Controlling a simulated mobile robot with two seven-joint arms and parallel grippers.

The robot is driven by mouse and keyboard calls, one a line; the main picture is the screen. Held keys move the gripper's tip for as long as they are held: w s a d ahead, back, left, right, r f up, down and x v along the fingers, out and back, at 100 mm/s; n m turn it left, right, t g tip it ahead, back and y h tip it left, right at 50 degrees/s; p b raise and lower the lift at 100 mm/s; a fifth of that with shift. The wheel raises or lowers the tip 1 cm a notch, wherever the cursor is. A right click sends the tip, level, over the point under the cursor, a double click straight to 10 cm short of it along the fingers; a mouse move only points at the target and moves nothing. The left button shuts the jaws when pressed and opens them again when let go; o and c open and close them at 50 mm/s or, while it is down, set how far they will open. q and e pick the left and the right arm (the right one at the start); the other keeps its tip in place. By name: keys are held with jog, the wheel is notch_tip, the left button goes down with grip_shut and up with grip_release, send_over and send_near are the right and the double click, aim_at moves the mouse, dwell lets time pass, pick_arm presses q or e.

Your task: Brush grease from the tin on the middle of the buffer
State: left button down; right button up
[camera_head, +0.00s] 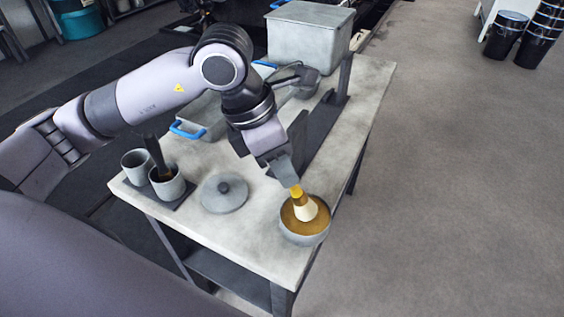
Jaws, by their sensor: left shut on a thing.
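My left gripper (281,168) is shut on a brush (305,208) with a yellow band and pale bristles, pointing down. The brush handle is mostly hidden by the gripper. The bristles are over or in the round grey tin (304,238), which holds brown grease and stands at the table's near right corner. I cannot tell how deep the tips are. A grey rounded part (307,83), perhaps the buffer, shows behind my wrist by a dark upright. My arm hides part of it. My right gripper is not in view.
A grey lid (224,193) lies left of the tin on the table (251,232). Two grey cups (137,166) stand at the left corner, one with a dark handle in it. A blue-handled tray (205,117) and a large grey box (309,36) are farther back.

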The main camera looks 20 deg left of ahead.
pick_arm(q)
jog(key=shift+s+f+b, duration=0.1)
jog(key=shift+f+b, duration=0.4)
jog(key=shift+b, duration=0.1)
dwell(1.7)
jog(key=shift+r+p, duration=2.15)
jog(key=shift+r, duration=1.5)
